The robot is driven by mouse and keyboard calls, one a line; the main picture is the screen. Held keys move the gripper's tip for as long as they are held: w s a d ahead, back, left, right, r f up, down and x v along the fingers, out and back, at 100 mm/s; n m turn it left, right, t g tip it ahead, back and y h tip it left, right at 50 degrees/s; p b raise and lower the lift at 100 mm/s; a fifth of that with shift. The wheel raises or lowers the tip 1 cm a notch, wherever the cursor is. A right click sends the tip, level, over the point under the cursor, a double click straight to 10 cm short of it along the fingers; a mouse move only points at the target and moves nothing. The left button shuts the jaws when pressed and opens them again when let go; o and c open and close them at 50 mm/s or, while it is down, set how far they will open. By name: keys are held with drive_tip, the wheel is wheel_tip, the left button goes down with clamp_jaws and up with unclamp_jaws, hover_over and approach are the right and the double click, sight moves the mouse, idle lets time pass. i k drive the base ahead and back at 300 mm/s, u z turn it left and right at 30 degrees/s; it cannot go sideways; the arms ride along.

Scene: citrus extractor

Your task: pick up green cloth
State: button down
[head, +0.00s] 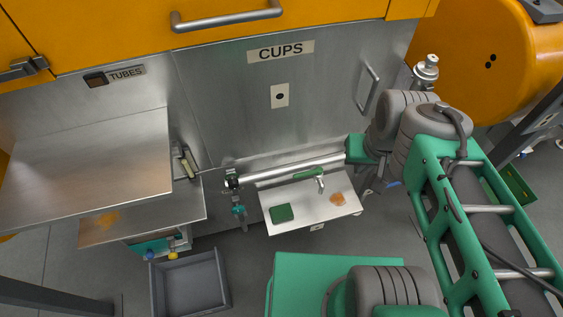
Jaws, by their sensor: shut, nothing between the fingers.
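The green cloth (282,213) looks like a small dark green square. It lies flat on the left part of a pale metal tray (316,221), below the panel marked CUPS. Nothing touches the cloth from above. My arm reaches up the right side of the picture and bends near the right end of the tray. I cannot make out any gripper fingers, and my gripper does not show apart from the arm.
A metal pipe (300,168) runs behind. A grey bin (190,285) stands on the floor at lower left. A steel shelf (90,165) juts out at left.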

sight(284, 212)
drive_tip(key=z, duration=0.1)
drive_tip(key=k, duration=2.05)
drive_tip(key=u, duration=0.6)
drive_tip(key=i, duration=0.5)
drive_tip(key=u, duration=0.15)
